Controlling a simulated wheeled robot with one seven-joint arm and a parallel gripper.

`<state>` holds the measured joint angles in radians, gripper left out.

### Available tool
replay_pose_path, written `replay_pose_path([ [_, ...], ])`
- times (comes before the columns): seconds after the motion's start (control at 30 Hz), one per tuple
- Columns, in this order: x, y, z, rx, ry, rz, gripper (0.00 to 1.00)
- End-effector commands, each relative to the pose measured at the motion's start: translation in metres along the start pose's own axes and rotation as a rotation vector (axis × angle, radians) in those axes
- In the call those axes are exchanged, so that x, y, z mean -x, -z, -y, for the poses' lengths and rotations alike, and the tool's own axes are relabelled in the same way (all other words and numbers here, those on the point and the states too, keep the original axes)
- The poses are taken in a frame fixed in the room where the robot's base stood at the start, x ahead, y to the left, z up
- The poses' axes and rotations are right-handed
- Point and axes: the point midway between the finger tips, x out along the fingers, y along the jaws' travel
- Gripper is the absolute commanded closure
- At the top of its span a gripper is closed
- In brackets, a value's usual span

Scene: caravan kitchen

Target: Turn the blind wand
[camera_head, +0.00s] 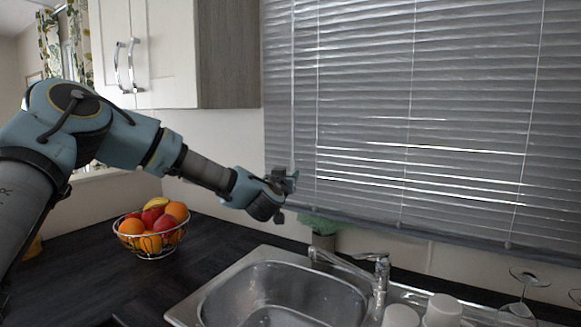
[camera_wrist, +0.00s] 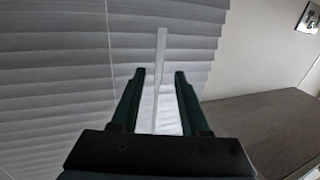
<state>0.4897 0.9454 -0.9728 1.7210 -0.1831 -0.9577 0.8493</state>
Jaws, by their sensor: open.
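The blind wand (camera_wrist: 161,50) is a thin pale rod hanging in front of the grey slatted blind (camera_wrist: 60,80). In the wrist view it stands nearly upright between the two dark fingers of my gripper (camera_wrist: 160,75), with a gap on each side. My gripper is open and holds nothing. In the head view my gripper (camera_head: 286,182) is at the lower left part of the blind (camera_head: 450,100). A thin vertical line that looks like the wand (camera_head: 293,90) runs down to it there; its lower end is hidden by the gripper.
A steel sink (camera_head: 285,290) with a tap (camera_head: 378,275) lies below the blind. A small potted plant (camera_head: 322,230) stands just below my gripper. A wall cabinet (camera_head: 165,55) hangs left of the blind. A fruit basket (camera_head: 152,232), white cups (camera_head: 442,310) and glasses (camera_head: 528,278) stand on the counter.

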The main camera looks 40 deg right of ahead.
Motion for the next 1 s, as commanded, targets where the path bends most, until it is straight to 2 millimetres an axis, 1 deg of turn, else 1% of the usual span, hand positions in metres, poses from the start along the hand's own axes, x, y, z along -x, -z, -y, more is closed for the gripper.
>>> replay_pose_path([
  [0.03,-0.009,0.003,0.000,0.002,0.002,0.000,0.55],
  [0.1,-0.018,0.003,0.000,0.002,0.001,0.000,0.55],
  [0.3,-0.035,0.001,0.000,0.000,0.000,0.001,0.55],
  [0.43,-0.038,0.000,0.000,-0.002,-0.001,0.000,0.55],
  [0.67,-0.038,-0.001,0.000,-0.002,-0.001,0.000,0.56],
  [1.0,-0.038,0.000,0.000,-0.001,0.000,0.000,0.94],
])
